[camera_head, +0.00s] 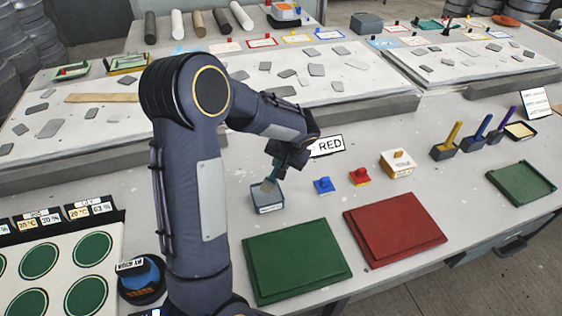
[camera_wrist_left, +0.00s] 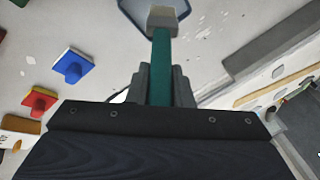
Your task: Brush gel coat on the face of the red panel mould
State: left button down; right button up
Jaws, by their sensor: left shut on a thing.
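My left gripper (camera_head: 284,166) is shut on the teal handle of a brush (camera_wrist_left: 161,65). The brush points down, and its pale end is at the mouth of a small grey pot (camera_head: 268,207). I cannot tell how deep the tip goes into the pot. The pot's rim also shows at the top of the left wrist view (camera_wrist_left: 130,8). The red panel mould (camera_head: 395,230) lies flat near the table's front edge, right of the pot and apart from the gripper. A white sign (camera_head: 327,146) reading RED stands behind the gripper. My right gripper is not in view.
A green panel mould (camera_head: 296,260) lies left of the red one. A blue-knobbed block (camera_head: 324,186), a red one (camera_head: 360,176) and a white box (camera_head: 398,165) stand behind the moulds. Brushes in holders (camera_head: 445,148) and a green tray (camera_head: 522,184) are at right.

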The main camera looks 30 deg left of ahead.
pick_arm(q)
jog(key=shift+f+b, duration=0.5)
jog(key=shift+b, duration=0.1)
dwell(0.8)
jog(key=shift+s+f+b, duration=0.1)
jog(key=shift+f+b, duration=0.1)
jog(key=shift+b, duration=0.2)
dwell(1.7)
jog(key=shift+r+p, duration=0.55)
jog(key=shift+r, duration=0.35)
jog(key=shift+r+p, duration=1.45)
jog(key=shift+r, duration=1.3)
jog(key=shift+d+f, duration=0.1)
